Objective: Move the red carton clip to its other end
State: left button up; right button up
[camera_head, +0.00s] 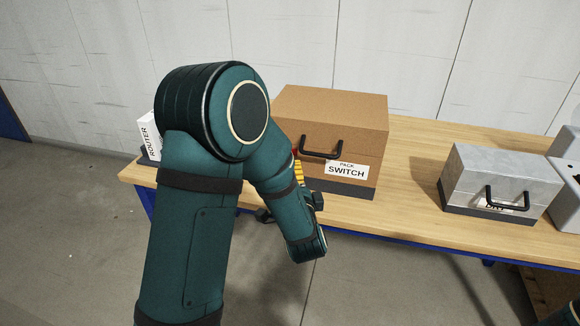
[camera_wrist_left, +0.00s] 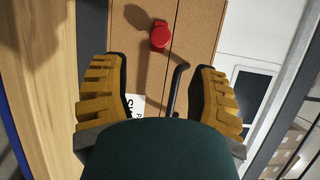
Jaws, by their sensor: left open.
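The brown carton (camera_head: 335,108) labelled "PACK SWITCH" stands on the wooden table, with a black handle on its front. The red clip (camera_wrist_left: 160,36) sits on the carton's face in the left wrist view, beside a seam line. In the head view only a small patch of red shows at the carton's left front edge, mostly hidden by my arm. My left gripper (camera_wrist_left: 160,72) is open, its yellow-padded fingers on either side of the handle (camera_wrist_left: 178,85), with the clip ahead between them and apart from them. My right gripper is not in view.
A grey box (camera_head: 495,178) with a black handle stands to the right on the table (camera_head: 405,190). A white box labelled "ROUTER" (camera_head: 148,138) is at the left end, partly behind my arm. The table is clear between the carton and the grey box.

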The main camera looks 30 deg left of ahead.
pick_arm(q)
jog(key=shift+v, duration=1.4)
jog(key=shift+d+f, duration=0.1)
jog(key=s+d+f+n+g+h, duration=0.25)
jog(key=d+f+h, duration=0.2)
jog(key=f, duration=0.45)
jog(key=s+d+f+n+g+h, duration=0.1)
jog(key=d+f+n+g+h, duration=0.3)
jog(key=f, duration=0.5)
jog(key=s+d+f+n+g+h, duration=0.3)
jog(key=s+d+f, duration=0.1)
jog(key=s, duration=0.3)
jog(key=s+d+f+n+g+h, duration=0.3)
jog(key=s+d+f, duration=0.1)
jog(key=s+f, duration=0.2)
jog(key=shift+s+d, duration=0.2)
jog(key=shift+s, duration=0.45)
jog(key=shift+g, duration=0.25)
